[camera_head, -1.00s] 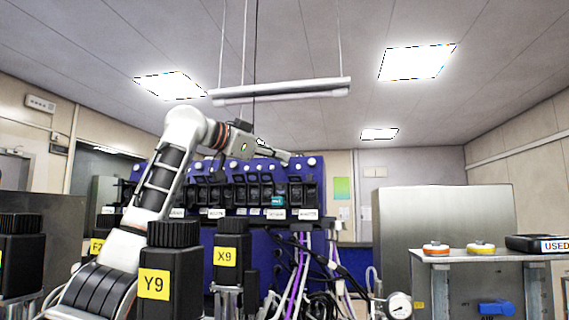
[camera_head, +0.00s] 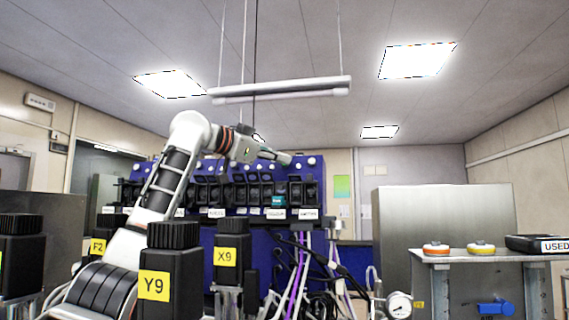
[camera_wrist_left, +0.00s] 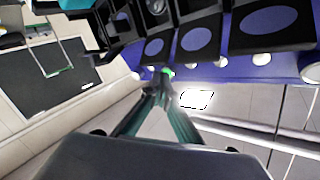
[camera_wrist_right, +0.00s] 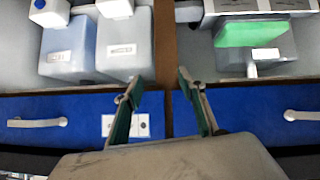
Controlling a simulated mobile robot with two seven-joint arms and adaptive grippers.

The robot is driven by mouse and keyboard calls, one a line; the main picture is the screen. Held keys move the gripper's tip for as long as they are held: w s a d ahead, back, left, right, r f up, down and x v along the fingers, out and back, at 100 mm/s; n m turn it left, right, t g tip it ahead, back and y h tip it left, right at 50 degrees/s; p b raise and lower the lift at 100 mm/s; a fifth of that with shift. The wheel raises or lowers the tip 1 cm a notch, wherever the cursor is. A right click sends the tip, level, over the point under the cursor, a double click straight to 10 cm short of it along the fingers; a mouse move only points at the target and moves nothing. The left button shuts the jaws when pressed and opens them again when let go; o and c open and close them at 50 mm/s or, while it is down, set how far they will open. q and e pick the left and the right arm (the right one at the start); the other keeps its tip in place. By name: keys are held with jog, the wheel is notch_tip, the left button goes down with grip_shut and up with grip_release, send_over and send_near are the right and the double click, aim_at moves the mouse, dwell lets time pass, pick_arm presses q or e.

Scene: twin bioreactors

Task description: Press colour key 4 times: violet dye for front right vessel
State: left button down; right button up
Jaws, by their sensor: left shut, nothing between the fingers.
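A blue pump rack (camera_head: 262,226) stands behind the black vessel motors. It carries a row of black pump heads and small round white keys (camera_head: 312,161) along its top. My left gripper (camera_head: 287,159) is at the rack's top edge, right of its middle. In the left wrist view its fingers (camera_wrist_left: 164,80) are shut and empty, with the tips at a small green-lit key (camera_wrist_left: 169,71); whether they touch cannot be told. Other white keys (camera_wrist_left: 262,60) line the blue strip. My right gripper (camera_wrist_right: 157,84) is open and empty, seen only in the right wrist view.
Black motors labelled Y9 (camera_head: 171,288) and X9 (camera_head: 228,268) stand in front of the rack. Violet tubing (camera_head: 297,272) hangs at its right. A steel bench (camera_head: 460,259) is at right. Below my right gripper are plastic bottles (camera_wrist_right: 124,49) and blue drawers (camera_wrist_right: 240,112).

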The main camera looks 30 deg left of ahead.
pick_arm(q)
jog(key=shift+s+d+r+b, duration=0.1)
jog(key=shift+s+d+b, duration=0.15)
jog(key=shift+s+b, duration=0.45)
jog(key=shift+s+d+r, duration=0.1)
jog(key=shift+s+r, duration=0.05)
jog(key=shift+s, duration=0.35)
jog(key=shift+s+d+r, duration=0.1)
jog(key=shift+s+r, duration=0.05)
jog(key=shift+s, duration=0.3)
jog(key=shift+w, duration=0.2)
jog(key=shift+w+a+f+p, duration=0.15)
jog(key=shift+w+p, duration=0.15)
jog(key=shift+w, duration=0.15)
jog(key=shift+w, duration=0.2)
jog(key=shift+w+a+f+p, duration=0.15)
jog(key=shift+w+p, duration=0.15)
